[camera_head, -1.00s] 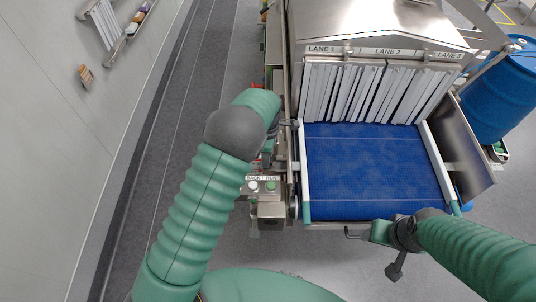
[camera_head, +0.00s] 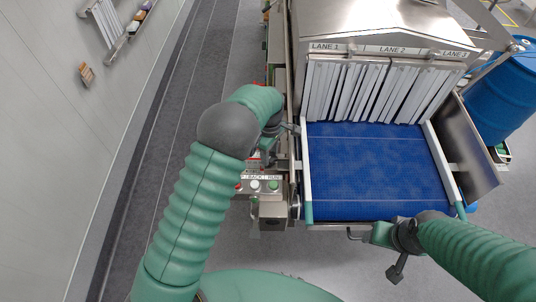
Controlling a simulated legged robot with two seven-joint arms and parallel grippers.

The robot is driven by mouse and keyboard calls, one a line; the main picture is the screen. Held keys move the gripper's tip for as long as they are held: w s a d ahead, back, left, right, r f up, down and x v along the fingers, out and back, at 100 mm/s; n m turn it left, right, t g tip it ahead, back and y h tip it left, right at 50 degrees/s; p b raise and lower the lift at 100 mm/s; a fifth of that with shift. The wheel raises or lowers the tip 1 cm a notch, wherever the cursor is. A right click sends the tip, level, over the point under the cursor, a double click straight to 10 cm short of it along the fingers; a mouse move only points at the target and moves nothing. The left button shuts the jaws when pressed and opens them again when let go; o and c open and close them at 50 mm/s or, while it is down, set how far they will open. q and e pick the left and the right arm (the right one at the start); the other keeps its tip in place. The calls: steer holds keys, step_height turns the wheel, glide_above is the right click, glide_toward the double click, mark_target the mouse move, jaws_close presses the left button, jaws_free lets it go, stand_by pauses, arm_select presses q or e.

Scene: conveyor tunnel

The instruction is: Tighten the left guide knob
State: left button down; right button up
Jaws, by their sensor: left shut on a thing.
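My left gripper (camera_head: 279,138) is at the left side of the blue conveyor belt (camera_head: 372,172), beside the white left guide rail (camera_head: 307,180). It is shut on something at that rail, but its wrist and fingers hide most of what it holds. The left guide knob itself is not clearly visible there. A small grey bracket (camera_head: 296,164) shows on the rail just below the gripper.
A button panel (camera_head: 258,185) with red, white and green buttons sits just below my left gripper. Grey strip curtains (camera_head: 370,90) hang at the tunnel mouth. A blue drum (camera_head: 499,80) stands at the right. The belt is empty.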

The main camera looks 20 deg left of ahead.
arm_select(q)
steer(key=m, duration=0.2)
steer(key=m+b, duration=0.1)
steer(key=shift+d+m, duration=0.3)
steer(key=shift+m, duration=0.1)
steer(key=m, duration=0.3)
steer(key=shift+f+b, duration=0.1)
steer(key=shift+b, duration=0.25)
steer(key=m, duration=0.4)
steer(key=shift+b, duration=0.3)
steer(key=m, duration=0.3)
steer(key=shift+m, duration=0.4)
steer(key=m, duration=0.3)
steer(key=shift+m, duration=0.3)
steer(key=m, duration=0.3)
steer(key=shift+s+m, duration=0.1)
steer(key=shift+m, duration=0.2)
steer(key=m, duration=0.3)
steer(key=shift+m, duration=2.2)
arm_select(e)
steer(key=shift+w+d+f, duration=0.1)
steer(key=shift+d+f, duration=0.15)
steer(key=shift+f, duration=0.35)
steer(key=shift+d+f, duration=0.25)
steer(key=shift+f, duration=0.35)
